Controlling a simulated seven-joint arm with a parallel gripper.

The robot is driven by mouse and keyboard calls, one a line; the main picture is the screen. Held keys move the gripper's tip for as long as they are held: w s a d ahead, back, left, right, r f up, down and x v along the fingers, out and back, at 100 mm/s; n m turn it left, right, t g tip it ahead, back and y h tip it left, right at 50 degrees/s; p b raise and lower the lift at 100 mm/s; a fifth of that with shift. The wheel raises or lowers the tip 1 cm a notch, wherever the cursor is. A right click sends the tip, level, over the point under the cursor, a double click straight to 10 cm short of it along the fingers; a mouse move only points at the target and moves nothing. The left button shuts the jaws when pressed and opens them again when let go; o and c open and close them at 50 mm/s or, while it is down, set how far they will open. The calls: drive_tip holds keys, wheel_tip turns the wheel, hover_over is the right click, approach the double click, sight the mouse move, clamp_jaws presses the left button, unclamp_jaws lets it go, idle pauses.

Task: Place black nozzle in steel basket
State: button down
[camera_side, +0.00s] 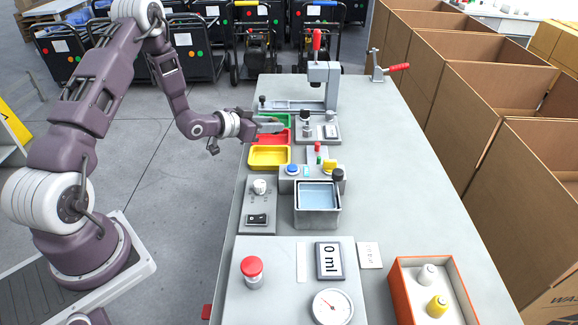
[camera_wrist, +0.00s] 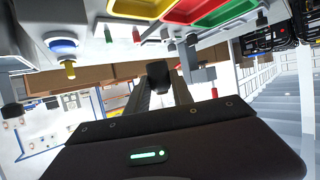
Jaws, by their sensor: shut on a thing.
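My gripper (camera_side: 270,125) is over the far left part of the bench, by the coloured trays. In the wrist view my gripper (camera_wrist: 160,88) is shut on a small black piece, the black nozzle (camera_wrist: 158,73), which shows between the fingertips. In the side view the nozzle is too small to make out at the fingers. A grey steel-walled container with a pale blue inside, apparently the steel basket (camera_side: 317,222), stands at the middle of the bench, nearer the camera than my gripper. No nozzle shows in it.
Green (camera_side: 277,119), red (camera_side: 258,137) and yellow (camera_side: 268,158) trays lie under and beside my gripper. A press with a red handle (camera_side: 317,40) rises behind. Knobbed fixtures (camera_side: 300,172) stand behind the container. An orange box (camera_side: 405,290) holds white and yellow pieces. The bench's right side is mostly clear.

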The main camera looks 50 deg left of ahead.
drive_tip(key=d+r+m+g+h, duration=0.1)
drive_tip(key=d+r+m+h, duration=0.5)
drive_tip(key=d, duration=0.5)
wheel_tip(320, 180, up, 5)
drive_tip(key=m+g+h, duration=0.2)
drive_tip(key=g, duration=0.1)
hover_over(311, 202)
drive_tip(key=shift+h, duration=0.3)
wheel_tip(311, 202, down, 18)
drive_tip(key=shift+r, duration=0.15)
drive_tip(key=c, duration=1.4)
unclamp_jaws()
drive_tip(key=shift+f, duration=0.2)
